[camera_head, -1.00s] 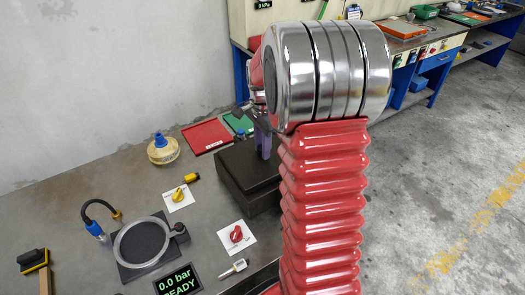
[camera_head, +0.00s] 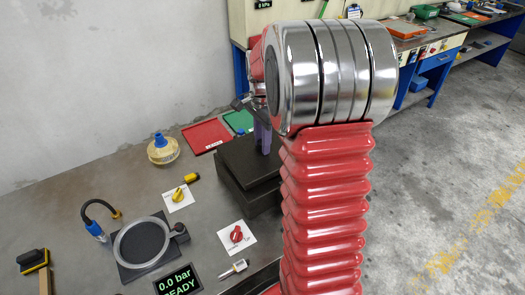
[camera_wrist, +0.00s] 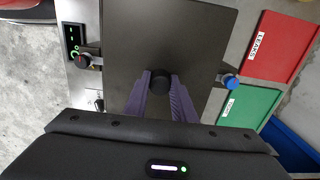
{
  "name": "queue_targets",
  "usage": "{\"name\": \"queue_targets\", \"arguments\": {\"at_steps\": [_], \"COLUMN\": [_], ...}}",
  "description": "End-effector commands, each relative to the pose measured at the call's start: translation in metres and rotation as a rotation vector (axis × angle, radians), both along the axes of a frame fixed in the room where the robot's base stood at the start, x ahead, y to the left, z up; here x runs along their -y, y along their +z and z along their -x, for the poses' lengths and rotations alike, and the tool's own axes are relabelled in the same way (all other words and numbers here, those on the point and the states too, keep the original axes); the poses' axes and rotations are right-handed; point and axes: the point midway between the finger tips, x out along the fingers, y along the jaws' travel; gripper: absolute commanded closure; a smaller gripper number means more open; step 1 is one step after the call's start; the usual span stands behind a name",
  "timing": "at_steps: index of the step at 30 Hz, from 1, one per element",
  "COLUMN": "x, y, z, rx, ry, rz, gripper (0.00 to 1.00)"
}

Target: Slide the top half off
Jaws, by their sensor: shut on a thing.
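The dark, flat top half (camera_wrist: 170,35) fills the middle of the wrist view; in the head view it is the upper slab (camera_head: 243,157) of a black two-part block. A black round knob (camera_wrist: 160,80) stands on it. My gripper (camera_wrist: 160,82) is shut on this knob, with a purple finger on each side. In the head view my gripper (camera_head: 263,137) shows partly behind my arm. The lower half (camera_head: 250,195) shows below the slab; the right side of the block is hidden by my arm.
A red tray (camera_wrist: 279,47) and a green tray (camera_wrist: 249,107) lie right of the slab in the wrist view. A blue knob (camera_wrist: 231,81) is at its right edge. In the head view, a round plate fixture (camera_head: 143,245) and switches stand front left.

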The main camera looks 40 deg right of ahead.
Motion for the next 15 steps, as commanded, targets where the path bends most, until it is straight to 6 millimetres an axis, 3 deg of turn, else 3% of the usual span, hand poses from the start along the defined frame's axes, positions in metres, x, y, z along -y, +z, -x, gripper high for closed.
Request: {"name": "queue_targets", "arguments": {"at_steps": [15], "x": [0.0], "y": [0.019], "z": [0.0], "rx": [0.003], "ry": [0.0], "rz": [0.002], "gripper": [1.0]}}
